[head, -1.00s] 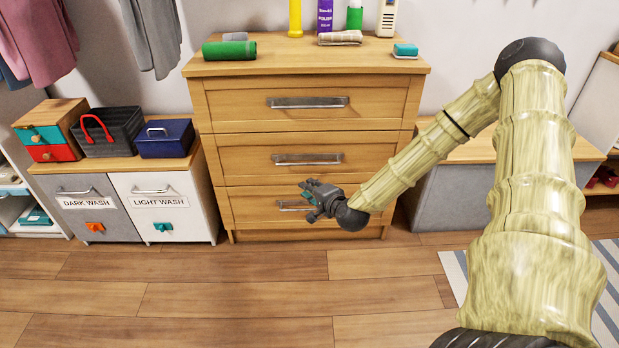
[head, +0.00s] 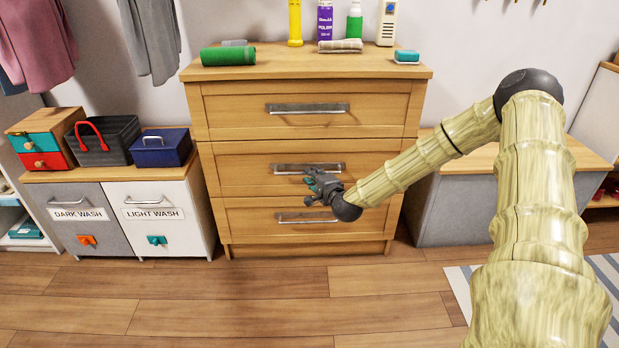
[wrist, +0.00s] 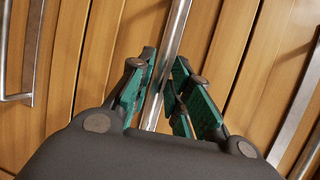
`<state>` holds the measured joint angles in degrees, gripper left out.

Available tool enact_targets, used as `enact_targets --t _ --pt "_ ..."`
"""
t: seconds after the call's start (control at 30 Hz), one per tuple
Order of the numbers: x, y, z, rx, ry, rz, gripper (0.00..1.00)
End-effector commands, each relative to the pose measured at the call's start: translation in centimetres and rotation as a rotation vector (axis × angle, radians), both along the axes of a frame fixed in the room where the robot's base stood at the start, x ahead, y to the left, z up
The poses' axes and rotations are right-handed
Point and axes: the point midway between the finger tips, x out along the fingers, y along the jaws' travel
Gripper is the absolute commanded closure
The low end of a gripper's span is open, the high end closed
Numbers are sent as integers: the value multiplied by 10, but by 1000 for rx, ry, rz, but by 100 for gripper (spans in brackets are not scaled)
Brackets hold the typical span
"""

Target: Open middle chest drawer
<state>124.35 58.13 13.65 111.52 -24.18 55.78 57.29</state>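The wooden chest's middle drawer (head: 238,173) looks shut, flush with the drawers above and below. Its metal bar handle (head: 285,168) shows in the head view. My gripper (head: 317,183) is at the right part of this handle, just in front of the drawer. In the wrist view my gripper (wrist: 165,65) has its green-padded fingers on either side of a metal bar (wrist: 178,22), which runs between them. The fingers look open, with a narrow gap around the bar; whether either finger touches it is hard to tell.
The top drawer handle (head: 307,108) and bottom drawer handle (head: 306,217) are close above and below. Laundry cabinets (head: 160,212) stand at left, a grey bench (head: 465,205) at right. The floor in front is clear.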

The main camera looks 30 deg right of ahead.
Motion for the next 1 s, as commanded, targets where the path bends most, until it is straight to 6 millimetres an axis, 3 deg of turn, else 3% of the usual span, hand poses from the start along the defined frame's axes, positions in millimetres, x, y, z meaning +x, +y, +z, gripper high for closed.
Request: enact_targets --t 0.23,0.6,0.63,0.73,1.0 --pt "24 -3 -6 -2 0 1 81" --pt "28 -4 -5 0 0 0 81" --pt "28 -4 -5 0 0 0 82" --pt "28 -4 -5 0 0 0 100" --pt "27 -4 -6 0 1 1 100"
